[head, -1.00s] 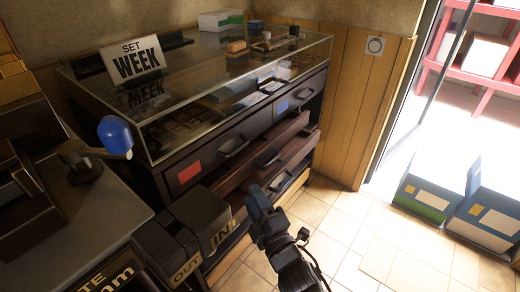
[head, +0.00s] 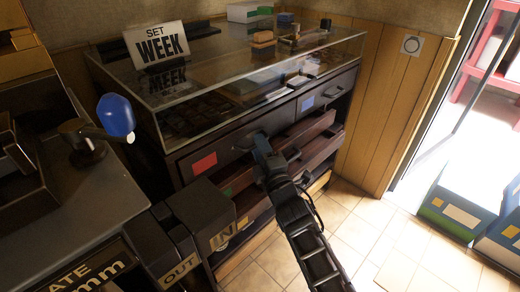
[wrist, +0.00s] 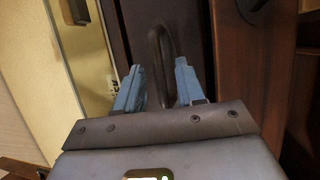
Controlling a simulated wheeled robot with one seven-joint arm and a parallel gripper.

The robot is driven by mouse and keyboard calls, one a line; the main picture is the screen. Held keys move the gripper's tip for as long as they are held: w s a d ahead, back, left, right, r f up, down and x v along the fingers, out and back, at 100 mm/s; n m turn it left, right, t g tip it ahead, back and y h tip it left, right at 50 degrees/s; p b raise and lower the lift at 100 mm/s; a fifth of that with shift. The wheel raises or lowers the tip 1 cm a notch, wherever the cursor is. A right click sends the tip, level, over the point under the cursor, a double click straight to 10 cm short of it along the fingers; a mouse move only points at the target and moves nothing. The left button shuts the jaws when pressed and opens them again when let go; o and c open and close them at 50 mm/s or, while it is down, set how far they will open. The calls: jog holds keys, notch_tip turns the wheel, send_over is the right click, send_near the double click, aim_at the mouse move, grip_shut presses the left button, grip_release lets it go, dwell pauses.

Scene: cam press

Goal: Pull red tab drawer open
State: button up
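The red tab (head: 204,163) is on the left end of the upper drawer front (head: 222,150) of a dark wooden cabinet. That drawer is shut. Its dark loop handle (wrist: 160,45) shows in the wrist view in front of the drawer face (wrist: 194,22). My gripper (head: 262,143) is at this handle and hides most of it in the head view. In the wrist view my gripper (wrist: 158,72) is open, with one blue finger on each side of the handle. I cannot tell whether either finger touches it.
A lower drawer (head: 312,138) stands partly pulled out beneath, close to my arm. The glass case top (head: 230,65) overhangs above. A blue-knobbed lever (head: 116,115) and black IN/OUT boxes (head: 205,208) stand at the left.

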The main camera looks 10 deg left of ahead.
jog(key=shift+a, duration=0.1)
jog(key=shift+c, duration=0.4)
grip_shut()
